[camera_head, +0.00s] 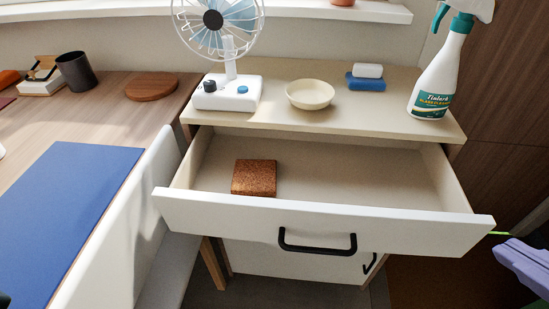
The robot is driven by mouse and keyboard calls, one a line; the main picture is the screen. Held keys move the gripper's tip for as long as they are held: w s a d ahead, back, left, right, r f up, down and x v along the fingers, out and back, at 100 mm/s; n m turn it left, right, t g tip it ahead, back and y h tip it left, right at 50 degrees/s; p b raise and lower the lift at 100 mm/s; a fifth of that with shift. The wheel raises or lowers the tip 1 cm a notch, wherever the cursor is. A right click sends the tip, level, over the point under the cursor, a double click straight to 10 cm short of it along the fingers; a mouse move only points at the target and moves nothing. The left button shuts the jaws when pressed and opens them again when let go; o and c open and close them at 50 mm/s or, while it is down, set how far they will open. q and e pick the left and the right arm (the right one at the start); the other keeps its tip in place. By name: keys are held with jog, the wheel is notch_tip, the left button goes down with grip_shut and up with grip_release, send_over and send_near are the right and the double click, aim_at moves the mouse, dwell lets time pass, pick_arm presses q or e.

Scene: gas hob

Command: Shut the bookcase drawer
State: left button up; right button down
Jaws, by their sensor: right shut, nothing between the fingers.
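The bookcase drawer (330,219) is pulled well out of the cream cabinet (290,119). Its white front carries a black bar handle (317,250). A brown cork-like block (254,177) lies inside, toward the left; the rest of the drawer floor looks empty. My right gripper (501,234) comes in at the right edge, just beside the right end of the drawer front. It is shut and empty, with its thin green tip near that corner; I cannot tell whether it touches. My left gripper does not show clearly anywhere.
On the cabinet top stand a fan (227,92), a cream bowl (310,94), blue and white blocks (366,77) and a spray bottle (440,75). A desk (110,115) and a white chair back (130,215) stand close at left. A lower door with a black handle (370,263) is below.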

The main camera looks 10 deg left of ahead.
jog(key=w+a+f+n+t+y+b, duration=0.2)
jog(key=w+a+f+n+t+b, duration=0.1)
jog(key=a+f+n+t+b, duration=0.25)
jog(key=s+a+f+n+g+y+b, duration=0.1)
jog(key=s+a+f+n+y+b, duration=0.2)
jog(key=a+f+n+y+b, duration=0.3)
jog(key=s+a+f+n+g+y+b, duration=0.2)
jog(key=s+a+f+n+y+b, duration=0.1)
jog(key=a+f+n+y+b, duration=0.45)
jog(key=shift+n+h, duration=0.65)
jog(key=shift+n, duration=0.25)
jog(key=w+a+r, duration=0.1)
jog(key=w+a, duration=0.1)
jog(key=w, duration=0.1)
jog(key=w+a+r, duration=0.1)
jog(key=w+a, duration=0.2)
jog(key=w+a+r, duration=0.1)
jog(key=w+a, duration=0.1)
jog(key=w, duration=0.1)
jog(key=shift+w+a, duration=0.15)
jog(key=shift+w, duration=0.25)
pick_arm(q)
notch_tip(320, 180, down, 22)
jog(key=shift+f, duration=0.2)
pick_arm(e)
jog(key=shift+w, duration=0.55)
